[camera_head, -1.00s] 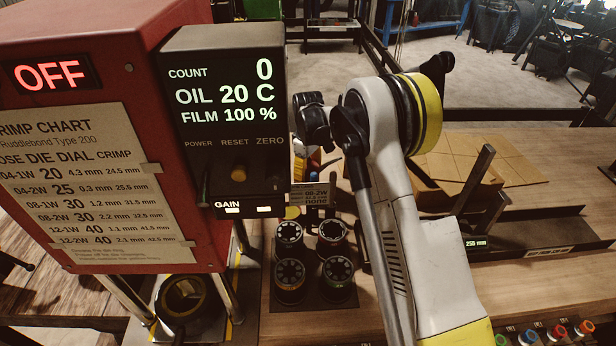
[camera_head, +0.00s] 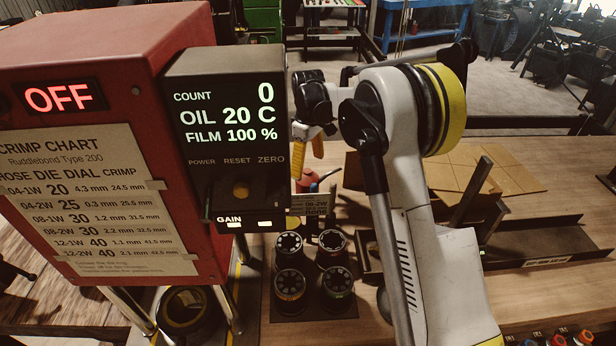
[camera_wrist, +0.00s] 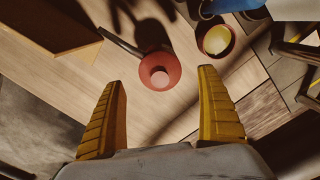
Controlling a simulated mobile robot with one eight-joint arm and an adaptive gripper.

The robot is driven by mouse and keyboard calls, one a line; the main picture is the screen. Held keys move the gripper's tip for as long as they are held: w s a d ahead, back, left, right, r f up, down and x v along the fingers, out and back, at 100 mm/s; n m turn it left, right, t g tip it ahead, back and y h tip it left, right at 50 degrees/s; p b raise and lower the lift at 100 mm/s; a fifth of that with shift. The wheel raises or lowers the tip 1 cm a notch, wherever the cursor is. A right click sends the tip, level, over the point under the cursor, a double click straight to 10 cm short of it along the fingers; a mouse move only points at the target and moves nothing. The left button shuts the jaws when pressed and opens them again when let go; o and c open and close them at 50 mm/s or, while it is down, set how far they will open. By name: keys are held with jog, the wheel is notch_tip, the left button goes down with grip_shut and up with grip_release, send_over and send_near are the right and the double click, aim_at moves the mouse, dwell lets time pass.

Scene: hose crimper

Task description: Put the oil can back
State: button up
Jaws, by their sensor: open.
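The red oil can (camera_wrist: 160,72) stands on the wooden bench, seen from above in the wrist view, with a dark thin spout running to its upper left. In the head view only part of the oil can (camera_head: 309,181) shows, behind the control box and die rack. My gripper (camera_wrist: 161,78) is open and empty, its two yellow fingers apart on either side of the can in the picture. It does not appear to touch the can. In the head view my gripper (camera_head: 309,155) points down above the can, partly hidden by the control box.
A round reddish container with a yellow inside (camera_wrist: 216,40) sits right of the can. A cardboard box edge (camera_wrist: 50,30) lies at left. The red crimper (camera_head: 80,60) and control box (camera_head: 235,100) stand at left in the head view, with several dies (camera_head: 289,244) in front.

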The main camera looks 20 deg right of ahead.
notch_tip(320, 180, up, 2)
jog(key=shift+r, duration=0.2)
jog(key=s+r+m+t, duration=0.3)
jog(key=s+r+m, duration=0.1)
jog(key=s+r, duration=1.15)
jog(key=s+f+m+t, duration=0.2)
jog(key=s, duration=0.8)
jog(key=s+f+m+t, duration=0.2)
jog(key=s+f, duration=0.1)
jog(key=s, duration=0.7)
jog(key=shift+m, duration=0.3)
jog(key=shift+s+a, duration=0.1)
